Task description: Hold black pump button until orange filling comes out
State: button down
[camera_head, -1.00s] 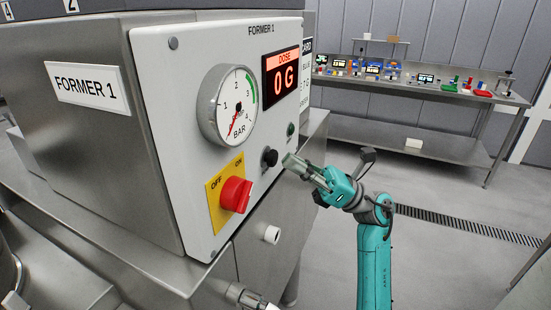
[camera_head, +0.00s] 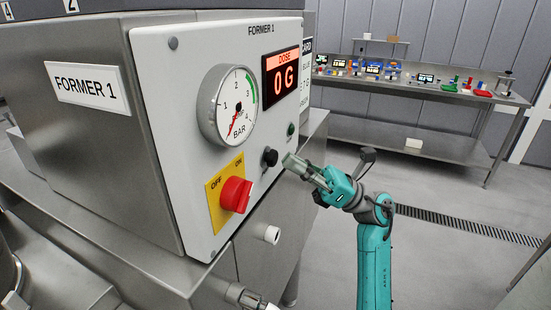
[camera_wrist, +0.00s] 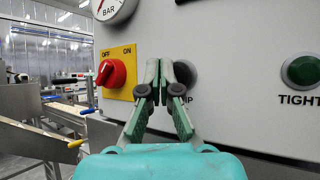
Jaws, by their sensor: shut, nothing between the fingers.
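The black pump button (camera_head: 269,157) sticks out of the light panel of Former 1. In the wrist view the button (camera_wrist: 184,73) is partly hidden behind my right finger. My gripper (camera_head: 289,160) is shut and empty. Its fingertips (camera_wrist: 158,72) point at the panel just beside the button; in the head view a small gap shows between tips and button. The dose display (camera_head: 281,78) reads 0 G. No orange filling shows in either view.
A red rotary switch (camera_head: 235,194) on a yellow plate sits left of the button, below a pressure gauge (camera_head: 228,106). A green button (camera_wrist: 302,71) sits to the right. A white-ended fitting (camera_head: 272,235) sticks out below. A cluttered bench (camera_head: 420,145) stands far behind.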

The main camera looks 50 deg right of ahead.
jog(key=shift+w, duration=0.1)
jog(key=shift+w+a, duration=0.15)
jog(key=shift+w, duration=0.15)
jog(key=shift+w+a, duration=0.15)
jog(key=shift+w, duration=0.25)
dwell(0.7)
jog(key=shift+s, duration=0.15)
dwell(3.3)
jog(key=shift+s+d, duration=0.3)
jog(key=shift+s, duration=0.35)
jog(key=shift+s+d, duration=0.3)
jog(key=shift+s, duration=0.5)
jog(key=shift+s+d, duration=0.25)
jog(key=shift+s, duration=0.5)
jog(key=shift+s+d, duration=0.3)
jog(key=shift+s, duration=0.5)
